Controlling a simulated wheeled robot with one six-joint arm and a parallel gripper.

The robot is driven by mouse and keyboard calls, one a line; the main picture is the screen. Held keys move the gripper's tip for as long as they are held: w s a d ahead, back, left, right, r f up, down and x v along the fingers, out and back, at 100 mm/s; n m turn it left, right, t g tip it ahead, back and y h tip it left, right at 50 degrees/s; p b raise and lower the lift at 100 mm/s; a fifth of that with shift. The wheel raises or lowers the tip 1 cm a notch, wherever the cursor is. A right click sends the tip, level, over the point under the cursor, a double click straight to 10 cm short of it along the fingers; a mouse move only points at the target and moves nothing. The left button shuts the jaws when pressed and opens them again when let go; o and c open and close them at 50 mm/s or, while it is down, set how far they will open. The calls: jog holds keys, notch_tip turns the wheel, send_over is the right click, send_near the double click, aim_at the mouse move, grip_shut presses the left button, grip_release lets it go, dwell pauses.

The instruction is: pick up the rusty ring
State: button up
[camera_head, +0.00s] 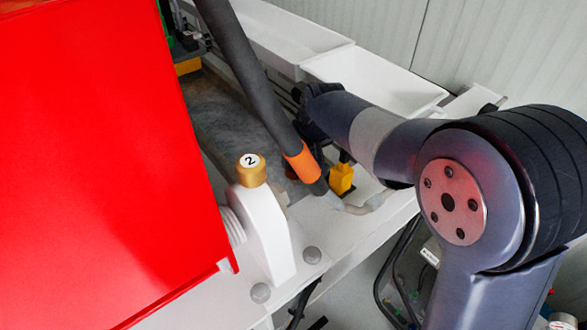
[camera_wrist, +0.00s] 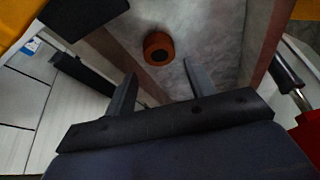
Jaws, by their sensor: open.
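The rusty ring (camera_wrist: 158,47) shows in the wrist view as a short orange-brown round piece with a dark hole, on a mottled grey surface (camera_wrist: 212,42). My gripper (camera_wrist: 162,88) is open in the wrist view. Its two dark fingers point toward the ring, which appears between and beyond their tips, with nothing held. In the head view the ring cannot be made out; my arm and a dark hose hide much of the area around the gripper.
In the head view a large red panel (camera_head: 95,150) fills the left. A dark hose (camera_head: 250,75) with an orange band crosses near my arm. A white post with a brass cap (camera_head: 251,170) marked 2 stands in front. White trays (camera_head: 370,80) lie at the back.

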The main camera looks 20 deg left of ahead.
aim_at(294, 170)
jog(key=shift+p+x, duration=0.7)
jog(key=shift+x, duration=2.15)
jog(key=shift+s, duration=0.1)
jog(key=shift+c, duration=0.2)
jog(key=c, duration=0.7)
